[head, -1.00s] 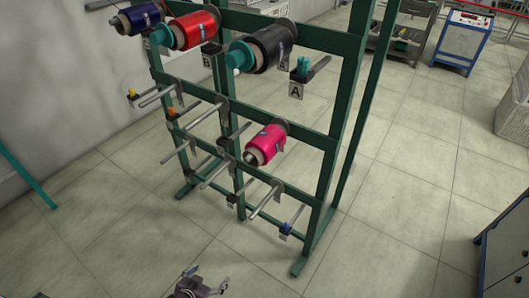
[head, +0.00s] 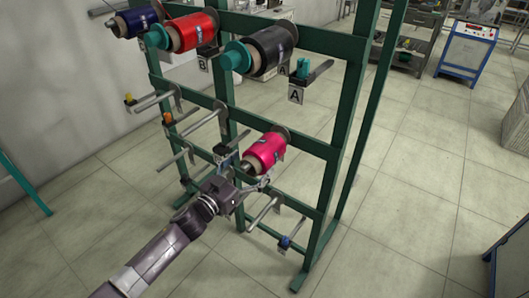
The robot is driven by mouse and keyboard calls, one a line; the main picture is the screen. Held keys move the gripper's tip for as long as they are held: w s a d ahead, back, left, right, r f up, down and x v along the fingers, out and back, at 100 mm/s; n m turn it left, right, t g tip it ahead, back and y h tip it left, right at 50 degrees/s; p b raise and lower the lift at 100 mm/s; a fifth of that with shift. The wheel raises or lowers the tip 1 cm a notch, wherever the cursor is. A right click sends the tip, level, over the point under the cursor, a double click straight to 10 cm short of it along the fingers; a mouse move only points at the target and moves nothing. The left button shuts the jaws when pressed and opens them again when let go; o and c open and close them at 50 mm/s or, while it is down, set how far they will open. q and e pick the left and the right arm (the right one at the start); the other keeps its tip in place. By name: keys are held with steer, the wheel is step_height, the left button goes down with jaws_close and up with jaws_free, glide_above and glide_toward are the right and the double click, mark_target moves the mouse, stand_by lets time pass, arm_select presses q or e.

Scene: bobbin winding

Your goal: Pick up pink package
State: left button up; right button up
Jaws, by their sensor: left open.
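The pink package (head: 266,149) is a spool of bright pink material on a peg of the green rack (head: 346,150), in the middle row toward the right. A pale core end shows at its near left side. My left gripper (head: 248,181) is open, just below and in front of the package's near end. Its fingers are close to the core and peg end; whether they touch cannot be told. My right gripper does not show.
A dark blue (head: 136,20), a red (head: 190,31) and a black spool (head: 266,49) hang on the top row. Several bare pegs (head: 263,213) stick out around the package. A blue-framed machine (head: 467,50) stands on open floor at the back right.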

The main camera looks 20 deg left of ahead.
arm_select(q)
steer(key=shift+x, duration=1.35)
steer(key=c, duration=1.4)
steer(key=shift+c, duration=0.4)
steer(key=shift+r, duration=0.2)
